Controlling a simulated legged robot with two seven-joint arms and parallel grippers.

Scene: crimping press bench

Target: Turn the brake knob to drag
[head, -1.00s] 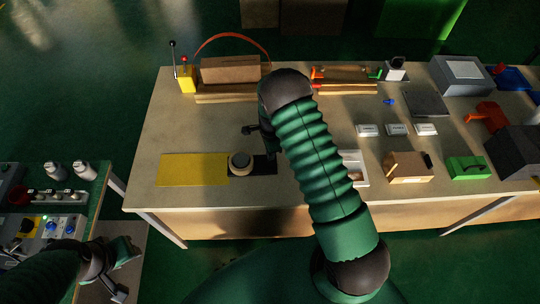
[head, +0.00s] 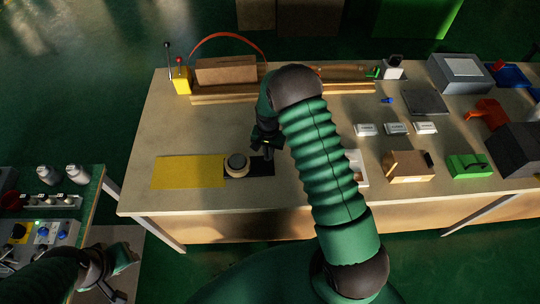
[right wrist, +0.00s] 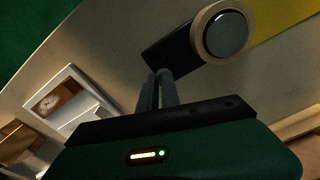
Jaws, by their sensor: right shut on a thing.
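A round reel or disc with a tan rim and grey top (head: 236,165) sits on a black base plate (head: 264,168) beside the yellow mat (head: 190,171). Both also show in the right wrist view, the disc (right wrist: 226,33) and the plate (right wrist: 171,50). My right gripper (head: 267,152) is low over the right part of the plate, right of the disc. In the right wrist view its fingers (right wrist: 157,88) are close together at the plate's edge, shut on a small part there, likely the brake knob, mostly hidden. My left gripper (head: 118,268) is at lower left, away from the bench; its jaw opening is unclear.
A white tray (right wrist: 67,101) lies near the gripper. White labelled blocks (head: 397,128), a cardboard box (head: 407,166) and a green case (head: 469,165) stand to the right. A yellow lever box (head: 181,80) stands at back left.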

